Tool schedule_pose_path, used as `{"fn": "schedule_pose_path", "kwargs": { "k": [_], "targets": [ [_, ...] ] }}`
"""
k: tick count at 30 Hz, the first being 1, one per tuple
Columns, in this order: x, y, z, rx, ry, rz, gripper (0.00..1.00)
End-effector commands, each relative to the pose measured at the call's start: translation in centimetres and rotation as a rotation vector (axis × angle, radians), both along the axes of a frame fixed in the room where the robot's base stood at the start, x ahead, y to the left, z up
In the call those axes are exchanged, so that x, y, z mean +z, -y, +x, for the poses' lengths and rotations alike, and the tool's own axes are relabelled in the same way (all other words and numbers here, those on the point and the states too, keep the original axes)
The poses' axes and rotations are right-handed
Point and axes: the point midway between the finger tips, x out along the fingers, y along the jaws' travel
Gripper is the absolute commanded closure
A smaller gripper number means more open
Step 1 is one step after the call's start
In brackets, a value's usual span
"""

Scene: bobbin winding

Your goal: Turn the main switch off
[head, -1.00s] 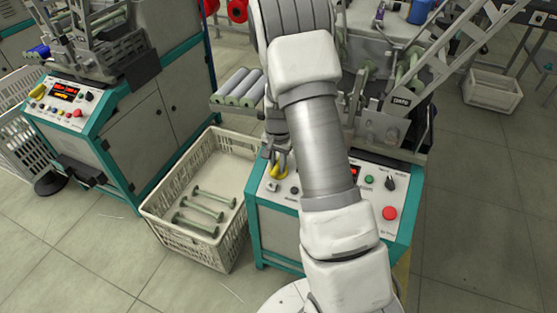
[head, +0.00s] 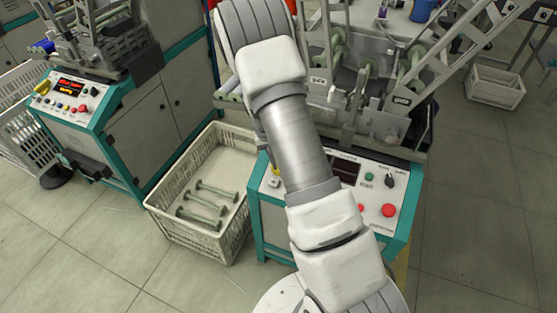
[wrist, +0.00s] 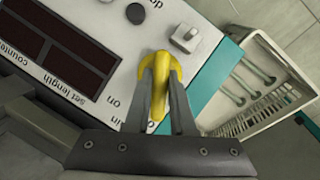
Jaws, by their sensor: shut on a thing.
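The main switch (wrist: 162,75) is a yellow handle on the pale control panel (wrist: 115,22), seen in the wrist view. My gripper (wrist: 162,80) has its two grey fingers shut on either side of the handle. A printed "on" shows beside the fingers, and part of the label is hidden behind them. The counter and set length displays (wrist: 75,70) on the panel are dark.
A red button (head: 388,210), a green button (head: 369,176) and a black knob (head: 390,181) sit on the panel's right. A white crate (head: 165,212) with several green bobbins stands left of the machine. A neighbouring machine (head: 150,125) stands farther left.

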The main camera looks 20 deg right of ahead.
Motion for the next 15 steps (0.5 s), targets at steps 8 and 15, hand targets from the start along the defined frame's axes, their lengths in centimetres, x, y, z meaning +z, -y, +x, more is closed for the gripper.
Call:
{"fn": "schedule_pose_path", "kwargs": {
  "k": [8,15],
  "targets": [
    [0.03,0.00,0.02,0.012,-0.003,-0.004,1.00],
    [0.03,0.00,0.01,0.012,-0.003,-0.003,0.61]
  ]
}}
